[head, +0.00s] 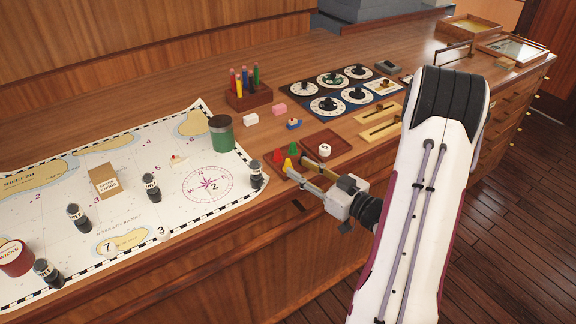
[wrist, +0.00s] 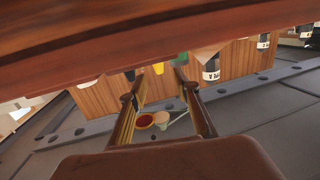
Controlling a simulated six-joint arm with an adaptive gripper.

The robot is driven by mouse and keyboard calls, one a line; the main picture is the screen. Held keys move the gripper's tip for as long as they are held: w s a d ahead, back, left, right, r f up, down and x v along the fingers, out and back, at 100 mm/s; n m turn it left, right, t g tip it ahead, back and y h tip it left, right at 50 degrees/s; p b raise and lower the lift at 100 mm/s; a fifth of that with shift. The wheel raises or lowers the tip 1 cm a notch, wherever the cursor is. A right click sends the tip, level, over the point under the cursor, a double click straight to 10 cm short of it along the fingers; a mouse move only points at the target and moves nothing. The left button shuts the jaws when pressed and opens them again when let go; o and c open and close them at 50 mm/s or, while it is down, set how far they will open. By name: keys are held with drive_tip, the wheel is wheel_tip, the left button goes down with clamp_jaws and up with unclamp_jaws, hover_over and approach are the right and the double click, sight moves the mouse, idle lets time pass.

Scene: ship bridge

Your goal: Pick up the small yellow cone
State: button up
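The small yellow cone (head: 288,165) stands on the wooden desk, between a red cone (head: 277,156) and a green cone (head: 293,148). My gripper (head: 297,168) is open, reaching in low from the right over the desk's front edge. Its fingertips are close to the yellow cone, and I cannot tell whether they touch it. In the wrist view the two fingers (wrist: 154,88) are apart with nothing held between them. A yellow shape, seemingly the cone (wrist: 158,68), shows just beyond the fingertips, roughly between them, partly cut off by a brown wooden surface.
A red-brown tray (head: 326,141) with a white numbered disc lies just behind the gripper. The chart (head: 125,215) with dark bottle-like pieces (head: 256,174) lies to the left. A green cup (head: 221,134) and a pencil block (head: 249,97) stand behind. The desk's front edge is close below the gripper.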

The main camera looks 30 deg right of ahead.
sight(290, 162)
drive_tip(key=shift+w, duration=0.25)
drive_tip(key=shift+x, duration=2.6)
clamp_jaws()
